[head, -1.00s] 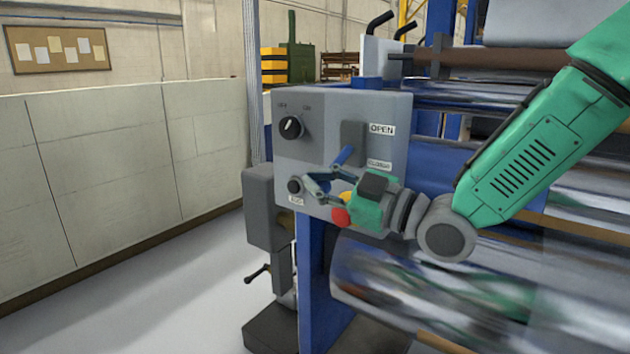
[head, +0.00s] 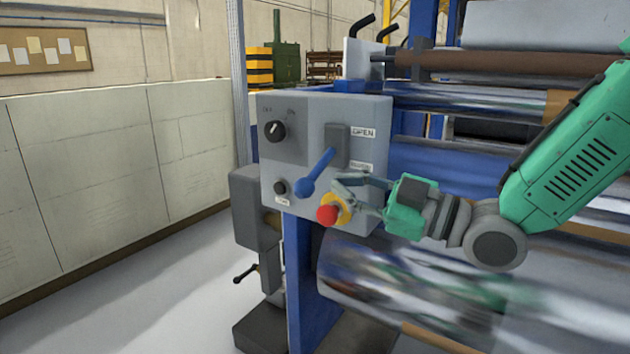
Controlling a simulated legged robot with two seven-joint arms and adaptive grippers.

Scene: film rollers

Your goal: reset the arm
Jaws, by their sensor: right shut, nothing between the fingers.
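My right arm (head: 575,150) is green and comes in from the right in the head view. My right gripper (head: 345,193) is shut and empty, in front of the right side of the grey control panel (head: 300,120). Its fingers point left, beside the blue lever (head: 317,172) and just above the red button (head: 327,215) with its yellow collar. I cannot tell whether the fingers touch the panel. My left gripper is not in view.
The panel also carries a black rotary knob (head: 275,131) and a small black button (head: 280,187). Shiny rollers (head: 440,285) of the machine lie behind and below my right arm. A pale low wall (head: 110,150) stands at the left, with clear floor (head: 170,290) before it.

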